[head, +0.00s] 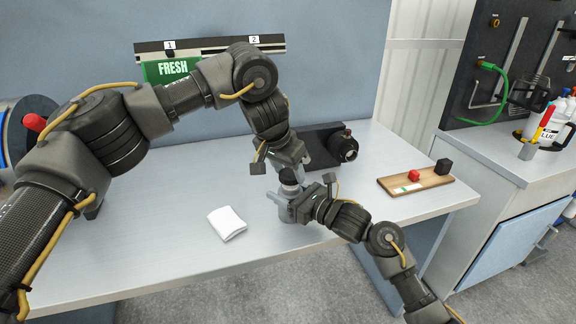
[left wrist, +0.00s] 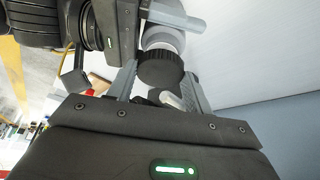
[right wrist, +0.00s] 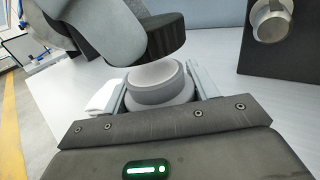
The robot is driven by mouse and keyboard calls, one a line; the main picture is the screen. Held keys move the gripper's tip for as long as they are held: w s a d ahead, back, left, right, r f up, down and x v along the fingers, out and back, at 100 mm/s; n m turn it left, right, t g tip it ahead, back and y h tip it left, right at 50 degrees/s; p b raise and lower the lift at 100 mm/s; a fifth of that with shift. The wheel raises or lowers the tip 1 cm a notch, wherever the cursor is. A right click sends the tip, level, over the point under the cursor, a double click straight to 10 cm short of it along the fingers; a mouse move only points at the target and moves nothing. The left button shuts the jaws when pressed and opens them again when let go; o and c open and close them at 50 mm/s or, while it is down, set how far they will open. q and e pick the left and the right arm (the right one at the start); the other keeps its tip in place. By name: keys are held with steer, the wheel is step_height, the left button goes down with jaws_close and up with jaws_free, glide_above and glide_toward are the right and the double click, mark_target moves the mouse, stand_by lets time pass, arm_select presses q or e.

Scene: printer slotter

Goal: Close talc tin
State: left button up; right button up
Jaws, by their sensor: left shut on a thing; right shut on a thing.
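The tin (right wrist: 155,84) is a round pale grey body with a narrower neck. My right gripper (right wrist: 160,93) is shut around it and holds it upright near the table; the right gripper also shows in the head view (head: 288,205). A black ribbed cap (left wrist: 160,70) is held between the fingers of my left gripper (left wrist: 160,85), which comes from above. The cap also shows in the right wrist view (right wrist: 166,38), over the tin's neck and looking tilted there. I cannot tell whether cap and neck touch. In the head view, the grippers largely hide the tin.
A folded white cloth (head: 227,223) lies on the table (head: 150,255) left of the grippers. A black box with a round metal knob (head: 344,149) stands just behind. A wooden board (head: 418,184) with red and black blocks lies at right. The front left table is clear.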

mark_target(288, 177)
arm_select(q)
steer(key=shift+f, duration=0.15)
stand_by(0.3)
steer(key=shift+f, duration=0.75)
steer(key=shift+f, duration=0.55)
steer(key=o, duration=0.5)
arm_select(e)
jaws_close()
arm_select(q)
steer(key=o, duration=0.4)
steer(key=shift+s+d, duration=0.1)
steer(key=shift+d, duration=0.05)
